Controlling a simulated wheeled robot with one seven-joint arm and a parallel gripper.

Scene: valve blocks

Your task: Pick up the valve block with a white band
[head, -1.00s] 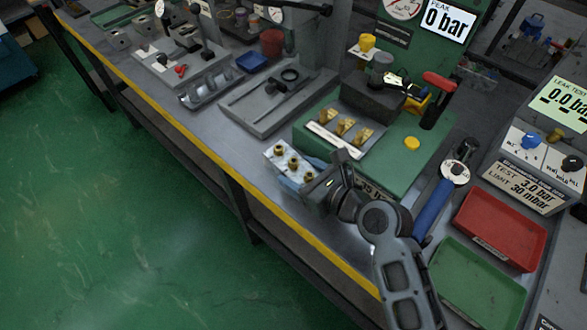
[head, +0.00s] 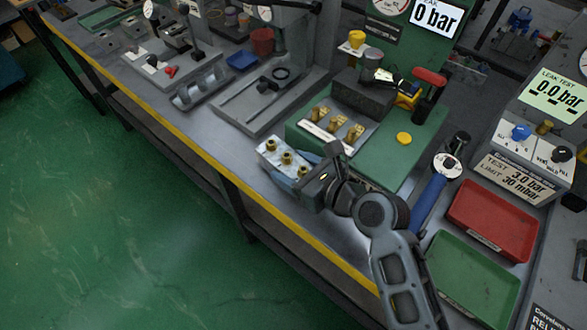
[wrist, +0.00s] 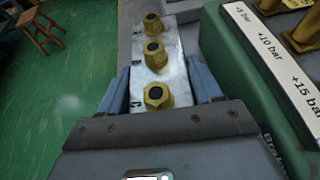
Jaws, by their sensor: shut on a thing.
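A pale silver-white valve block (head: 270,150) with three brass fittings is at the front of the bench, left of the green test fixture. My gripper (head: 303,178) is shut on it. In the wrist view the block (wrist: 172,69) lies between the two blue-grey fingers of my gripper (wrist: 160,92), one along each long side. Its near end is hidden by the gripper body. Small dark letters show beside the fittings. I cannot make out a separate white band, or whether the block clears the bench.
The green fixture (head: 385,165) with brass fittings stands close to the right of the block. A grey fixture plate (head: 240,115) lies behind. A red tray (head: 492,220) and a green tray (head: 470,280) are at right. The yellow bench edge (head: 290,230) is in front.

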